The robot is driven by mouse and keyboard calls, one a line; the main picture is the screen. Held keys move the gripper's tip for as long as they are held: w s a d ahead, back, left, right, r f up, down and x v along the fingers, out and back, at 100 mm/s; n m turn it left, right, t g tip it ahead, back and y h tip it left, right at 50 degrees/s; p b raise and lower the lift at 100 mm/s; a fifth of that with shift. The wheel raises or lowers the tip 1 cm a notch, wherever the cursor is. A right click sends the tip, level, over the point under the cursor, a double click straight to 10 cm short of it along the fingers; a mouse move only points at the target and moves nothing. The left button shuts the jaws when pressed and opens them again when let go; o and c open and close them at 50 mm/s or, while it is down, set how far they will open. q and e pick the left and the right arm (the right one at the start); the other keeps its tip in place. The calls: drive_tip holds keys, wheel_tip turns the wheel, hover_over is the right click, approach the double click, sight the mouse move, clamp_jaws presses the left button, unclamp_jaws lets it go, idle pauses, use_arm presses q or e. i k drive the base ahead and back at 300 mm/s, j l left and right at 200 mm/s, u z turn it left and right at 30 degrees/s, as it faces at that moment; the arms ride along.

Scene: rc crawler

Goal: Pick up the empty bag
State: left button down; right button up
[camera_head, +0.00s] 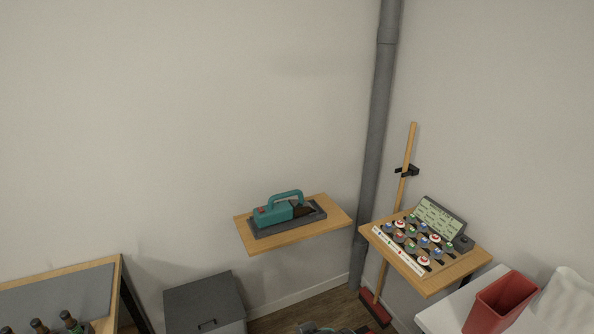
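A pale, crumpled bag-like thing (567,303) lies on the white surface at the lower right, cut off by the right edge of the picture. It is the only thing in view that looks like a bag, and I cannot tell whether it is empty. Neither of my grippers can be made out in the head view.
A red bin (498,303) stands on the white table (440,317), left of the pale thing. Wooden shelves hold a teal handheld tool (284,210) and a button panel (420,243). A broom (407,160), grey pipe (379,120), grey box (204,300) and bottles (72,322) also show.

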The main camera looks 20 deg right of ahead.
sight(566, 304)
drive_tip(key=z, duration=2.75)
